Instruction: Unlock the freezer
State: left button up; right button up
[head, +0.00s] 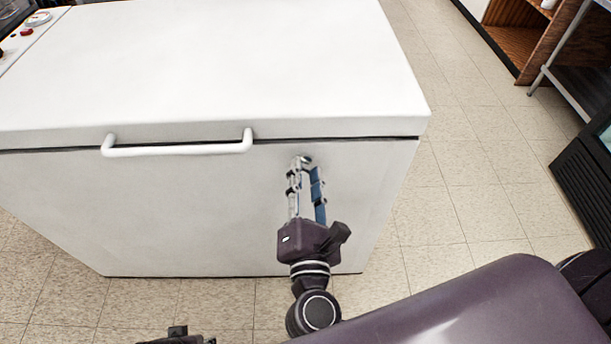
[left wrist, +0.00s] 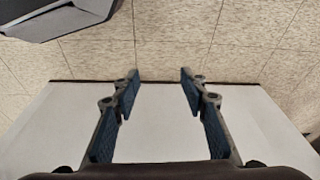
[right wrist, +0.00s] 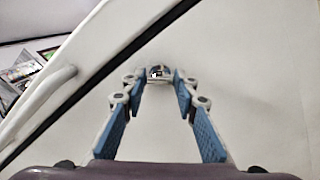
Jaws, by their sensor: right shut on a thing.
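The white chest freezer (head: 230,220) stands in front of me with its lid (head: 250,70) down. A white bar handle (head: 180,149) is on its front edge and also shows in the right wrist view (right wrist: 40,98). A small round metal lock (right wrist: 158,70) sits on the front face, right of the handle and below the lid seam. My right gripper (head: 307,168) is at the lock, its fingertips shut on it; they partly cover it. My left gripper (left wrist: 160,75) is open and empty, low before the freezer's front.
Red buttons and a round dial (head: 38,19) are on a unit at the far left. A wooden shelf (head: 518,40) and a dark cabinet (head: 585,180) stand at the right. Tiled floor (head: 460,160) lies clear between them and the freezer.

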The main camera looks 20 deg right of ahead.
jog(key=m+b, duration=0.1)
jog(key=m, duration=0.1)
jog(key=m+b, duration=0.1)
jog(key=m, duration=0.1)
jog(key=m+b, duration=0.1)
jog(key=m, duration=0.2)
jog(key=shift+f, duration=0.25)
jog(key=shift+m+b, duration=0.4)
jog(key=shift+m, duration=0.1)
pick_arm(q)
jog(key=w+b+v, duration=0.1)
jog(key=v, duration=0.9)
jog(key=shift+w+r+t, duration=0.15)
jog(key=shift+r+t, duration=0.25)
jog(key=shift+r, duration=0.05)
pick_arm(e)
jog(key=shift+m, duration=1)
pick_arm(q)
jog(key=shift+a, duration=0.1)
pick_arm(e)
jog(key=o, duration=1.2)
jog(key=shift+r, duration=0.1)
jog(key=shift+c, duration=0.2)
